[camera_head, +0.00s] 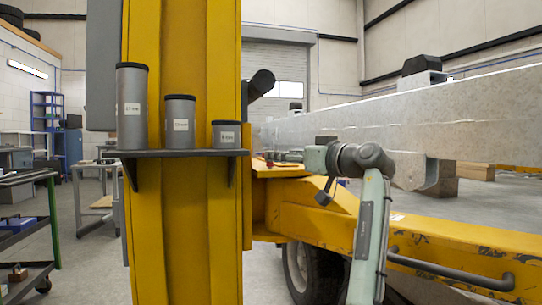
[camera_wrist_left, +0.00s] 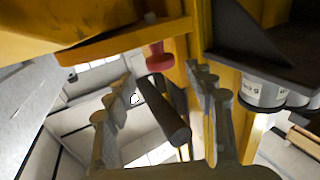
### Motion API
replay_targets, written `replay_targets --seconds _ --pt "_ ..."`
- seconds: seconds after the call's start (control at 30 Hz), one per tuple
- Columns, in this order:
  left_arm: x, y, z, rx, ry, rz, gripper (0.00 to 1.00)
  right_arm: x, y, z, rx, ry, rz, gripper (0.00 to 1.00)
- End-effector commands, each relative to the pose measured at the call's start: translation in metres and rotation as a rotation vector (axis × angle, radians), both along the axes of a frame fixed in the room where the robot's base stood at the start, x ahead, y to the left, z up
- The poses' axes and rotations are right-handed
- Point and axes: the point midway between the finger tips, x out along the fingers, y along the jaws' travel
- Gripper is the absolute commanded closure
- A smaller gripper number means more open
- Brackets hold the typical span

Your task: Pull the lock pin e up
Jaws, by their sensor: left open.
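A red knob (camera_wrist_left: 157,54), which looks like the head of lock pin e, shows beside a yellow plate edge in the left wrist view. In the head view a small red thing (camera_head: 268,163) lies low on the yellow plate right of the post, probably the same knob. My left gripper (camera_wrist_left: 162,76) has its two grey-green fingers wide apart, with nothing held. The red knob is beyond the fingertips, between their lines and apart from them. The pin's shaft is hidden. My right gripper is not in view.
A yellow post (camera_head: 190,225) bears a dark shelf (camera_head: 185,153) with several grey labelled cylinders. A dark round bar (camera_head: 262,82) juts out beside the post; it also shows between my fingers in the wrist view (camera_wrist_left: 165,110). A long grey beam (camera_head: 440,110) runs right.

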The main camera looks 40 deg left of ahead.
Motion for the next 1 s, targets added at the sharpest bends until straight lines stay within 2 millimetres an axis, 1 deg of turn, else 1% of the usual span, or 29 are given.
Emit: replay_targets --seconds 0.03,0.1,0.3,0.47,0.7,0.73,0.77,1.0 --pt "0.002 0.009 -0.001 0.0 0.0 0.003 0.45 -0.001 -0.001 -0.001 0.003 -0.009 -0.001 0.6" --pt "0.006 0.021 -0.001 0.0 0.001 0.003 0.45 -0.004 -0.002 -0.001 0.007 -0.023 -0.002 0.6" --pt "0.015 0.047 -0.001 0.0 0.001 0.002 0.45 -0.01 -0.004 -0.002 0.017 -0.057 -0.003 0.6" --pt "0.018 0.056 -0.001 -0.001 0.0 -0.001 0.45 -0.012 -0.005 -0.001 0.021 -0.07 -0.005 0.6" --pt "0.019 0.058 -0.001 -0.001 0.0 -0.001 0.45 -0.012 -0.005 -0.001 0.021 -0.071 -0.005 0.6" --pt "0.019 0.057 -0.001 -0.001 0.0 -0.001 0.46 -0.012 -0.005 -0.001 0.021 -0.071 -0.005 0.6" --pt "0.019 0.057 -0.001 -0.001 0.0 -0.001 0.5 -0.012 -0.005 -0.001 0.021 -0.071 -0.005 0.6" --pt "0.019 0.057 -0.001 -0.001 0.001 -0.001 0.8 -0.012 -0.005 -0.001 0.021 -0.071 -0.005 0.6"
